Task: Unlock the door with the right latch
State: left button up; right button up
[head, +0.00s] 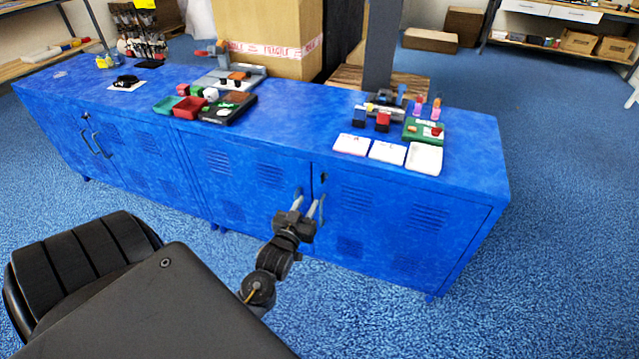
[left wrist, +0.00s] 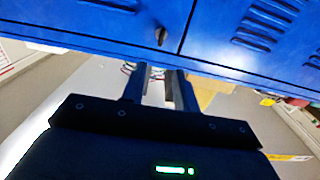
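The blue cabinet (head: 265,200) has its doors shut. The small dark right latch (head: 323,177) sits near the top of the right-hand door (head: 400,220), beside the seam. It also shows in the left wrist view (left wrist: 161,36), but whether it is locked is not clear. My left gripper (head: 309,200) is in front of this seam, just below the latch in the head view. Its fingers (left wrist: 160,85) are apart with nothing clearly between them; contact with the door cannot be told. A door handle (head: 323,208) is partly hidden by the gripper. My right gripper is in neither view.
The cabinet top holds trays of small parts (head: 210,105), white cards (head: 388,152) and a green box (head: 424,131). A large carton (head: 265,35) and a grey post (head: 381,45) stand behind it. Blue carpet lies clear at right. A black chair-like shape (head: 80,255) is at lower left.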

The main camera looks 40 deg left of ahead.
aim_at(322, 178)
pick_arm(q)
jog(key=x, duration=1)
jog(key=shift+w+a+f+b, duration=0.1)
jog(key=shift+w+a+b, duration=0.05)
jog(key=shift+w+b, duration=0.25)
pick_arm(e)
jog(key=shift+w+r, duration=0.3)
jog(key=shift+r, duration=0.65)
pick_arm(q)
grip_shut()
